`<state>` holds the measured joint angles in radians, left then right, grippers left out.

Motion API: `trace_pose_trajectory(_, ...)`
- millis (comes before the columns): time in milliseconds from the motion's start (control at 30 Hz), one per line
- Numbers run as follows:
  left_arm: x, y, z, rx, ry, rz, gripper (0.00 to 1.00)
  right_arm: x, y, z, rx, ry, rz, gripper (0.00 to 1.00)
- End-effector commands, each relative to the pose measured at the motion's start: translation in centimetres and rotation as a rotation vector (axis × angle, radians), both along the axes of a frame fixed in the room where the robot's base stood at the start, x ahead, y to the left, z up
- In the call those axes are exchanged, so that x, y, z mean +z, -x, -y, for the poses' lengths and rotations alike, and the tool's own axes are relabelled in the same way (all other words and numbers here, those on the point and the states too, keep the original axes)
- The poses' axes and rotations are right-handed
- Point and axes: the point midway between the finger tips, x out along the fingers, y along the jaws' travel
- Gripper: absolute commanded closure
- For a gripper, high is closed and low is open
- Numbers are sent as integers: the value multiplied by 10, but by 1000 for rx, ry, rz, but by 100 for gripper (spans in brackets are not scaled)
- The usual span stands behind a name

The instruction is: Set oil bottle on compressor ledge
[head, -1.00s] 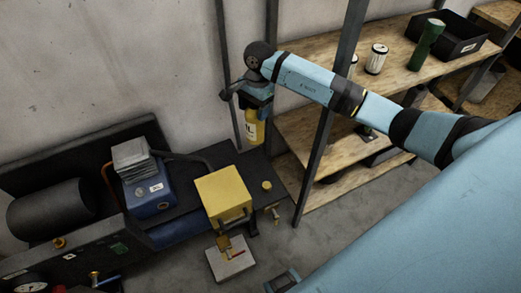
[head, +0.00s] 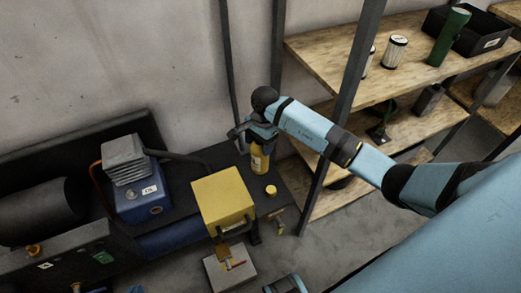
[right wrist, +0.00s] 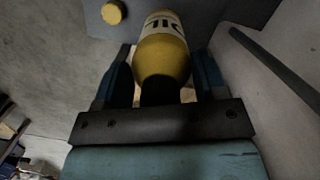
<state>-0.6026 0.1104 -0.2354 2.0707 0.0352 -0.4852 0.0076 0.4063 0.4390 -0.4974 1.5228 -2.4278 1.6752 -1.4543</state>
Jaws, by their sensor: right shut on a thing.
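The oil bottle (head: 258,160) is yellow with a white label and stands roughly upright above the dark compressor ledge (head: 205,160), near its back right part. My right gripper (head: 261,140) is shut on the bottle's upper part from above. In the right wrist view the bottle (right wrist: 163,48) sits between the two fingers (right wrist: 162,80), its dark neck toward the palm. I cannot tell whether its base touches the ledge.
A yellow box (head: 223,198) stands just in front of the bottle, with a small yellow cap (head: 271,191) to its right. A blue unit (head: 140,195) is further left. A dark metal post (head: 345,100) and wooden shelves (head: 320,55) stand to the right.

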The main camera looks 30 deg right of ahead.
Motion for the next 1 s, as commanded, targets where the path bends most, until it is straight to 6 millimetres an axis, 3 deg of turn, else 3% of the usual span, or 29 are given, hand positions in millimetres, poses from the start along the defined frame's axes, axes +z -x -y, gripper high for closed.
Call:
trace_pose_trajectory(33, -8, 1, 0, -3, -2, 2, 100, -14, 2, -3, 2, -3, -3, 91)
trace_pose_trajectory(167, -17, 3, -1, -13, -14, 4, 100, -32, 5, -8, 6, -3, -1, 91)
trace_pose_trajectory(600, -12, 2, -2, -21, -21, 19, 100, -36, 5, -8, 7, 0, 1, 91)
trace_pose_trajectory(633, -11, 2, -2, -21, -21, 19, 100, -36, 6, -9, 7, -1, 0, 28)
trace_pose_trajectory(700, -11, 2, -2, -20, -20, 18, 100, -35, 6, -9, 7, -1, 0, 12)
trace_pose_trajectory(1000, -12, 2, 0, -15, -16, 13, 100, -34, 6, -9, 8, -2, -1, 10)
